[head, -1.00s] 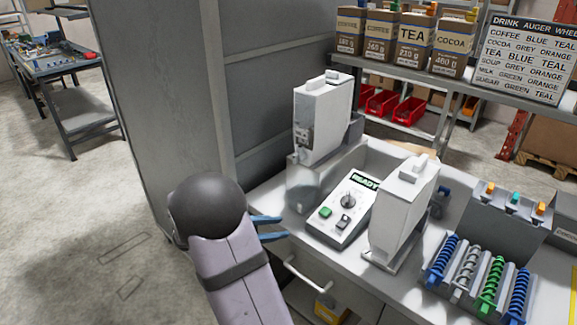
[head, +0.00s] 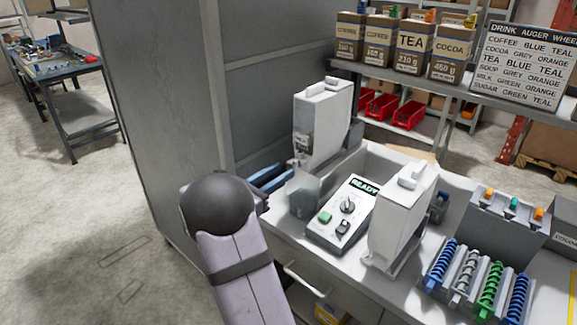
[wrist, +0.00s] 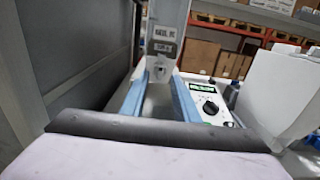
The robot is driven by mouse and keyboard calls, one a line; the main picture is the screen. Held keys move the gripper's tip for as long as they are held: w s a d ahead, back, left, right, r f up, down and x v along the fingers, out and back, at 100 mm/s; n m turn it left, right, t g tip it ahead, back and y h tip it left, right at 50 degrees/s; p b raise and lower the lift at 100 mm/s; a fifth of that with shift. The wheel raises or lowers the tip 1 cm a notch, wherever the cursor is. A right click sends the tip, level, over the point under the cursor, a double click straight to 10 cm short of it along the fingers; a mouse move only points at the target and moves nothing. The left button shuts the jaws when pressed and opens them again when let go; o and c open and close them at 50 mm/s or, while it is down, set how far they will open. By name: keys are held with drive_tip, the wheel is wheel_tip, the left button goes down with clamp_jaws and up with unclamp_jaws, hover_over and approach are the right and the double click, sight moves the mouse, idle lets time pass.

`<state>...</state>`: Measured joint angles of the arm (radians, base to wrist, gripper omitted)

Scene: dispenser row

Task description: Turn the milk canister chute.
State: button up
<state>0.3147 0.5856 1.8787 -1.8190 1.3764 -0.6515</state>
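A tall white canister (head: 322,115) stands on a grey base at the back left of the counter. In the wrist view its front (wrist: 165,18) carries small labels, too blurred to read surely.
A control panel (head: 342,215) reading READY sits right of the chute. A second white canister (head: 402,215) stands right of the panel. Several coloured augers (head: 490,285) lie farther right. A tall grey cabinet (head: 170,110) closes in the left side. Bags stand on the shelf behind.

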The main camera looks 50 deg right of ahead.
sight(294, 164)
drive_tip(key=shift+d+p, duration=0.5)
drive_tip(key=shift+d, duration=1.6)
clamp_jaws()
